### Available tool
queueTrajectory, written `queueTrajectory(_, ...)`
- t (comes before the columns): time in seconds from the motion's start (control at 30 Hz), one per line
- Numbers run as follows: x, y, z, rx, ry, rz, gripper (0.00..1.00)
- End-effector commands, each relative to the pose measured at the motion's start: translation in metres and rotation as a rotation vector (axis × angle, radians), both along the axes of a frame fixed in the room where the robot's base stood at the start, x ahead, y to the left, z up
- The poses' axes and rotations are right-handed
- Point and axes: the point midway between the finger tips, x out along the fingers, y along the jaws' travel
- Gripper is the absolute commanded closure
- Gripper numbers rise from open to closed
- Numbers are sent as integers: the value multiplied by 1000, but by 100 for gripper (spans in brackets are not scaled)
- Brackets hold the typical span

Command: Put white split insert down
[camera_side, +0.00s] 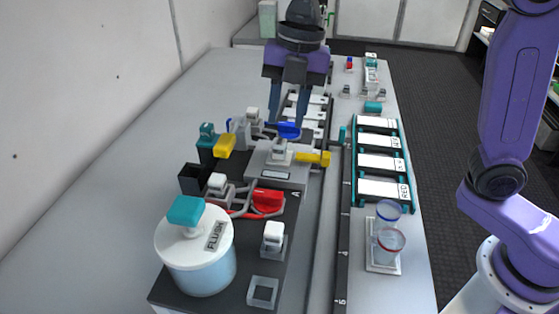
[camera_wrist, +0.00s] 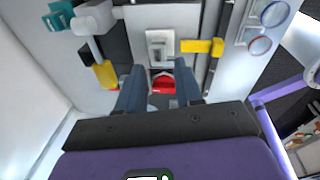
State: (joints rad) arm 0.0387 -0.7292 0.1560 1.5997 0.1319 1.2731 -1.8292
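Several pale grey-and-white inserts are in view, and I cannot tell for sure which is the white split insert. One pale insert (camera_side: 281,152) stands upright on the grey block, below the blue handle; a pale piece also shows on a grey block in the wrist view (camera_wrist: 160,48). Another white-topped insert (camera_side: 273,236) stands near the front, behind the empty square socket (camera_side: 263,291). My gripper (camera_side: 287,114) points down above and behind the grey block. Its fingers are apart, with no held object visible between them; the wrist view also shows them spread (camera_wrist: 157,78).
Yellow (camera_side: 314,158) and red (camera_side: 267,201) handles stick out from the block area. The flush jar (camera_side: 195,255) stands front left. Two rimmed cups (camera_side: 388,238) and a teal rack (camera_side: 382,165) of labelled plates are at right.

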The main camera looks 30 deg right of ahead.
Motion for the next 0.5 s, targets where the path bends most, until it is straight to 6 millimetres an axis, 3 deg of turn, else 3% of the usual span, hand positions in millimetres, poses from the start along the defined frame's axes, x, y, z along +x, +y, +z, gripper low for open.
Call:
queueTrajectory(0.23,0,3,-16,0,1,0,65)
queueTrajectory(0.5,2,9,-51,-2,3,0,65)
